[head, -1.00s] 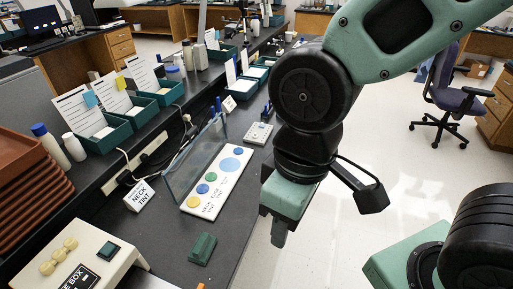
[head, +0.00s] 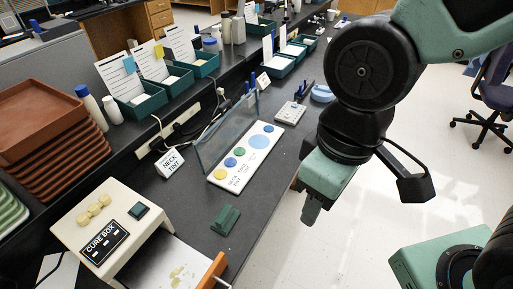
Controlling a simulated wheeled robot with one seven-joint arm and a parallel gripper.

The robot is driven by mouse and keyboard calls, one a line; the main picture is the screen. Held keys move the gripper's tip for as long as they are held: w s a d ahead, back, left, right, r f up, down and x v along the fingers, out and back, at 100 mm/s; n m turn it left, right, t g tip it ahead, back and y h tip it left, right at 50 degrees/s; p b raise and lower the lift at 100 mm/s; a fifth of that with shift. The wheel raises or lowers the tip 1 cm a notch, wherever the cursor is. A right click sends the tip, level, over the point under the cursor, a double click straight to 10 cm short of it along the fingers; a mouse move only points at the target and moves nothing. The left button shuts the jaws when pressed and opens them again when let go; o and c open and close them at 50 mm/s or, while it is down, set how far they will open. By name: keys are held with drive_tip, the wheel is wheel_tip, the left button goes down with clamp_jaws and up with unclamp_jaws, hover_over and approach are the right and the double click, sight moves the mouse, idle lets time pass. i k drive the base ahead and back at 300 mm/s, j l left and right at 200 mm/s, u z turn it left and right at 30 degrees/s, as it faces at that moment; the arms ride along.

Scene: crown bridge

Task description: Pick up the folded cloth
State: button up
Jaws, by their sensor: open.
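No thing is plainly recognisable as the folded cloth. A small light blue item (head: 322,93) lies at the far end of the dark bench, partly beside my arm; it is too small to tell what it is. My gripper (head: 311,214) hangs pointing down beyond the bench's right edge, over the pale floor. It is open, with nothing seen between its fingers, and is well apart from the blue item.
On the bench (head: 188,208) stand a cream cure box (head: 101,214) with an orange-fronted drawer (head: 213,271), a green block (head: 225,220), a white board with coloured discs (head: 245,155) and a clear upright panel (head: 226,134). Brown trays (head: 47,125) are stacked at left.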

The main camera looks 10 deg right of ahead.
sight(222, 223)
drive_tip(key=k+l, duration=0.15)
drive_tip(key=k, duration=0.15)
drive_tip(key=i+l+u, duration=0.2)
drive_tip(key=u, duration=0.2)
drive_tip(key=i+l+u, duration=0.4)
drive_tip(key=k+j+u, duration=0.1)
drive_tip(key=u, duration=0.7)
